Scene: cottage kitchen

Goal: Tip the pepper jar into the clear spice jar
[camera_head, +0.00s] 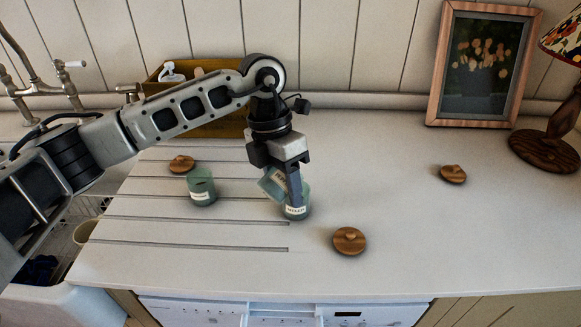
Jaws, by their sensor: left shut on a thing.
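My left gripper (289,182) points down over the counter and is shut on a greenish glass jar (271,184). The held jar is tilted, and I take it to be the pepper jar; its label is not readable. Directly below it, a second greenish jar (297,212) stands upright on the counter with a pale label, partly hidden by the gripper. Whether the two jars touch I cannot tell. A third greenish jar (201,184) with a pale label stands open to the left. I cannot tell by labels which standing jar is the clear spice jar.
Wooden lids lie on the counter: one at front right (349,241), one farther right (453,174), one behind the left jar (182,164). A yellow box (215,127), a picture frame (436,85) and a lamp (545,150) stand at the back. The right counter is mostly clear.

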